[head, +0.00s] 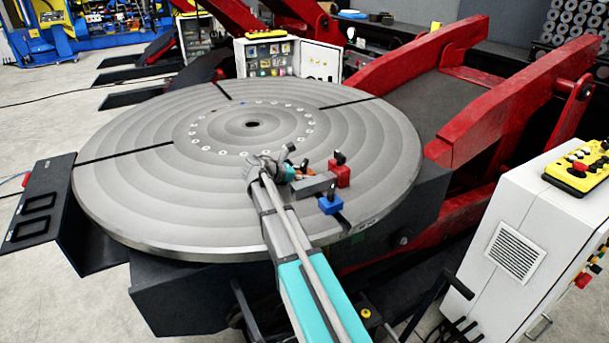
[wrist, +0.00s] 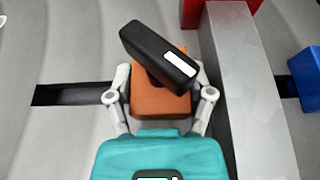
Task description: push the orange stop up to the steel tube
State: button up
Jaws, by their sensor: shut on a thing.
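The orange stop (wrist: 150,102) with a black clamp handle (wrist: 158,55) on top sits over the dark slot in the round table. The steel tube (wrist: 248,100) lies to its right in the wrist view. My gripper (wrist: 160,90) is shut on the orange stop, one finger on each side. The right finger is close to the tube's side; a narrow gap shows between stop and tube, and I cannot tell whether the finger touches the tube. In the head view the tube (head: 314,186) shows, with my arm partly hiding the orange stop.
A red stop (head: 339,173) stands at the tube's far end and a blue stop (head: 330,202) on its other side. The round table (head: 150,190) is bare to the left.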

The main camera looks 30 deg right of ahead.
jog(key=o, duration=1.3)
jog(key=shift+a+r+p, duration=0.45)
jog(key=shift+r+p, duration=0.7)
jog(key=shift+p, duration=0.05)
jog(key=shift+a+r+p, duration=0.5)
jog(key=shift+r+p, duration=0.65)
jog(key=shift+r, duration=0.05)
jog(key=shift+a+r+p, duration=0.45)
jog(key=shift+r+p, duration=0.7)
jog(key=shift+p, duration=0.05)
jog(key=shift+s, duration=0.1)
